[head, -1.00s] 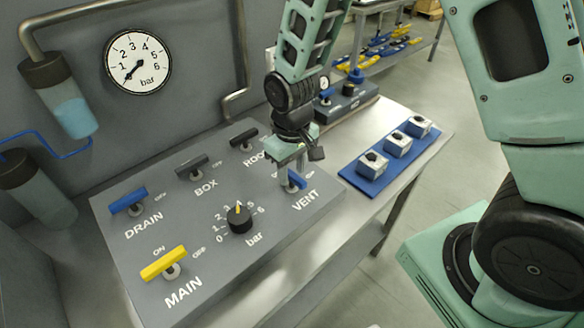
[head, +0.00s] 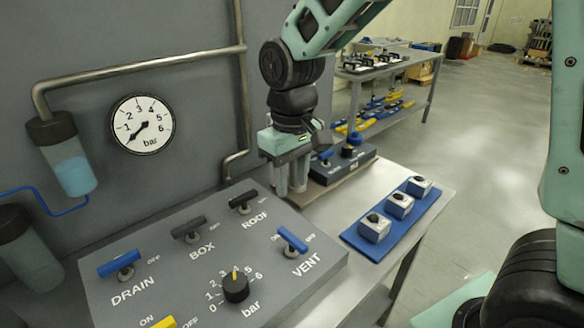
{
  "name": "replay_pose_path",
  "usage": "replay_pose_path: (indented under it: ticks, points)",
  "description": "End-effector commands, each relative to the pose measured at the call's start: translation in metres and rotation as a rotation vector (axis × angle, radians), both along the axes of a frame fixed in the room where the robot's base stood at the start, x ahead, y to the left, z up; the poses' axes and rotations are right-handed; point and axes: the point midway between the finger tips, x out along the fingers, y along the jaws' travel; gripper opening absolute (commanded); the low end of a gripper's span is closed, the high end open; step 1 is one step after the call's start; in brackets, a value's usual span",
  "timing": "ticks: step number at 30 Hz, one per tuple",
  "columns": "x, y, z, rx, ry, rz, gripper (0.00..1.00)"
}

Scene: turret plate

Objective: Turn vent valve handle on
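The vent valve handle (head: 293,240) is a blue bar on the right of the grey control panel, above the VENT label. It slants from upper left to lower right, unlike the other bar handles, which rise to the right. A small OFF mark shows to its right; the mark on its left is too small to read surely. My gripper (head: 291,190) points down above and behind the handle, near the panel's back right edge. Its two fingers look apart with a narrow gap and nothing between them. It appears clear of the handle.
The panel (head: 190,275) also carries blue DRAIN (head: 122,263), black BOX (head: 188,227), black ROOF (head: 243,200) and yellow MAIN (head: 160,323) handles, and a bar knob (head: 235,288). A gauge (head: 142,124) hangs on the wall. A blue mat (head: 372,241) with boxes lies at right.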

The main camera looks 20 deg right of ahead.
Motion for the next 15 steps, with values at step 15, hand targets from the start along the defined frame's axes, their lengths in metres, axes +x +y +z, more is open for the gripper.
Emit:
replay_pose_path:
  ticks: [15]
  points:
    - [0.0, 0.0, 0.027, 0.0, 0.0, 0.0, 0.38]
